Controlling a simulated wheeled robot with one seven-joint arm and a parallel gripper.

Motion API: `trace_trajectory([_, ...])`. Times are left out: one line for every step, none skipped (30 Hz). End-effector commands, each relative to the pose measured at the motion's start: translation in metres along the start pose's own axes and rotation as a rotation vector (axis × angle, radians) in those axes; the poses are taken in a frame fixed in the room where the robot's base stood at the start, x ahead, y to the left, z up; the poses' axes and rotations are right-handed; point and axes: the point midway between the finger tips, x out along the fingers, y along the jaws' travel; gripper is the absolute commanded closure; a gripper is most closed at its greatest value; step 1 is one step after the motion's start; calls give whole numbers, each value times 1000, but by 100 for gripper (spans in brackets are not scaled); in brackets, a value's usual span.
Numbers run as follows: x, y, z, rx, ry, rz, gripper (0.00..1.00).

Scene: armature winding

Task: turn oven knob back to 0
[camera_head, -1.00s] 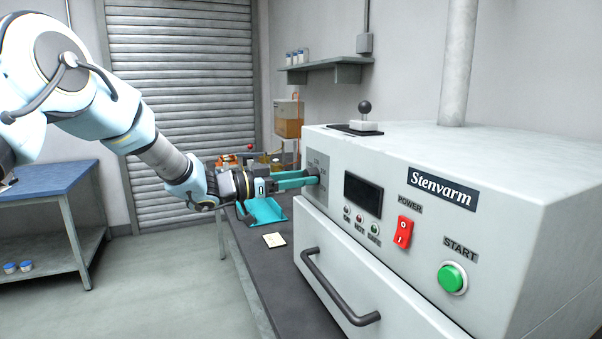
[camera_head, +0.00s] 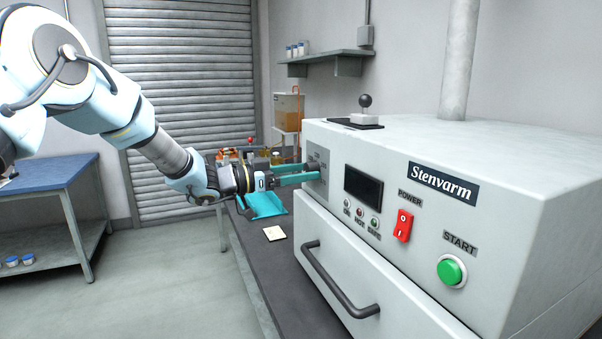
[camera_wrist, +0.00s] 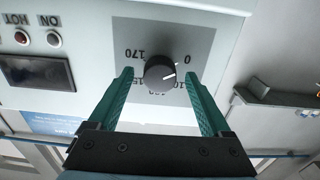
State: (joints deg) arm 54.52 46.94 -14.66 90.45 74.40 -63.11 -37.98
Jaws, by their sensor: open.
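The dark round oven knob (camera_wrist: 160,73) sits on a grey dial plate (camera_wrist: 145,36) on the oven front. In the wrist view its white mark points right, between the 0 and a label starting with 10. My gripper (camera_wrist: 160,76) is open, with one teal finger on each side of the knob. Gaps show between the fingers and the knob, but depth is hard to judge. In the head view the knob (camera_head: 312,168) is small and partly hidden by my fingers. The white Stenvarm oven (camera_head: 400,255) fills the right side.
The oven front has a dark display (camera_head: 363,188), a red power switch (camera_head: 403,225), a green start button (camera_head: 450,271) and a drawer handle (camera_head: 338,285). A teal tray (camera_head: 264,205) and a small card (camera_head: 274,233) lie on the dark bench near my gripper.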

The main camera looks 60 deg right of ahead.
Motion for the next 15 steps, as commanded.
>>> trace_trajectory([0, 0, 0, 1, 0, 0, 18])
trace_trajectory([0, 0, 0, 1, 0, 0, 18])
trace_trajectory([-1, 0, 0, 1, 1, 0, 18])
trace_trajectory([-2, 0, 0, 1, 1, 0, 18])
trace_trajectory([-4, 0, 0, 1, 0, 0, 18])
trace_trajectory([-7, 0, 1, 1, 0, -1, 18])
trace_trajectory([-10, -1, 1, 1, 0, -2, 18])
trace_trajectory([-15, -1, 2, 2, 0, -3, 18])
trace_trajectory([-21, -2, 2, 2, 0, -4, 18])
trace_trajectory([-27, -1, 3, 1, 0, -4, 18])
trace_trajectory([-33, -1, 3, 1, 1, -3, 18])
trace_trajectory([-41, -2, 3, 3, 0, -4, 18])
trace_trajectory([-47, -1, 4, 2, -1, -3, 18])
trace_trajectory([-53, -1, 4, 2, 0, -3, 18])
trace_trajectory([-62, -1, 3, 3, 1, -4, 18])
